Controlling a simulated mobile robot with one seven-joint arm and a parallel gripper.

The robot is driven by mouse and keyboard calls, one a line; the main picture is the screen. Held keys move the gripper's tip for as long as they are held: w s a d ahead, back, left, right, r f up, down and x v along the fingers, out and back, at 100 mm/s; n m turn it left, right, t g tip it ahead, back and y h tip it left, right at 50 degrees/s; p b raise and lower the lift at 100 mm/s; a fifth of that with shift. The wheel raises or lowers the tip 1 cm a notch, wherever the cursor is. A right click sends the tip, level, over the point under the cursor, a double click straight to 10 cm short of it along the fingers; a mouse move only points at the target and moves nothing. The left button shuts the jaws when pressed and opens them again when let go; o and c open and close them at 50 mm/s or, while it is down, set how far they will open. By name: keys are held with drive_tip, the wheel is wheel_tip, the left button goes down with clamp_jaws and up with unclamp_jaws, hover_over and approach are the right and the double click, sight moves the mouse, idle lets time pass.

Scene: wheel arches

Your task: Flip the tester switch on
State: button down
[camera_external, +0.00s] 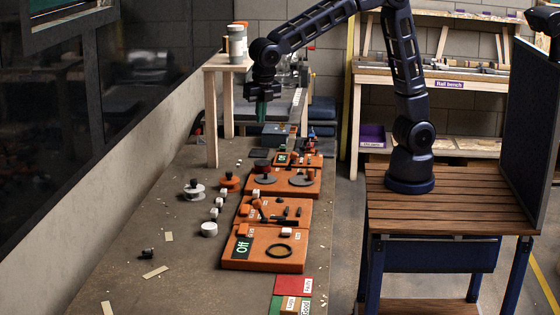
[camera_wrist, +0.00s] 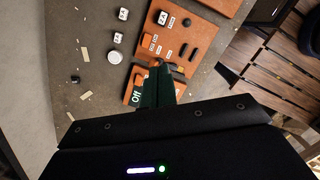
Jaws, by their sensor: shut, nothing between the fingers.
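An orange board (camera_external: 263,263) at the near end of the row carries a dark green display reading "Off" (camera_external: 242,248), a black ring (camera_external: 279,251) and small labels. I take it for the tester, but cannot make out its switch clearly. In the wrist view the "Off" display (camera_wrist: 136,97) shows just left of my fingers, which hide much of that board.
More orange boards (camera_external: 295,211) with dark parts and knobs run away along the bench (camera_external: 180,255). White blocks and a white disc (camera_external: 209,229) lie left of them. A small wooden stand (camera_external: 211,115) holding jars is beside my gripper. The bench's left side is mostly clear.

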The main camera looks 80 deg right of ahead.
drive_tip(key=w+a+f+n, duration=0.3)
drive_tip(key=a+f+n, duration=0.35)
drive_tip(key=a, duration=0.45)
drive_tip(key=n+g+h, duration=0.1)
drive_tip(key=n, duration=0.4)
hover_over(244, 224)
drive_tip(key=a, duration=0.4)
wheel_tip(244, 224, down, 8)
drive_tip(key=shift+d+r+m, duration=0.15)
drive_tip(key=shift+m, duration=0.1)
drive_tip(key=d+f, duration=0.1)
drive_tip(key=f, duration=0.3)
drive_tip(key=d+f, duration=0.1)
drive_tip(key=f, duration=0.4)
drive_tip(key=d+f, duration=0.1)
drive_tip(key=f, duration=0.3)
drive_tip(key=shift+f, duration=0.3)
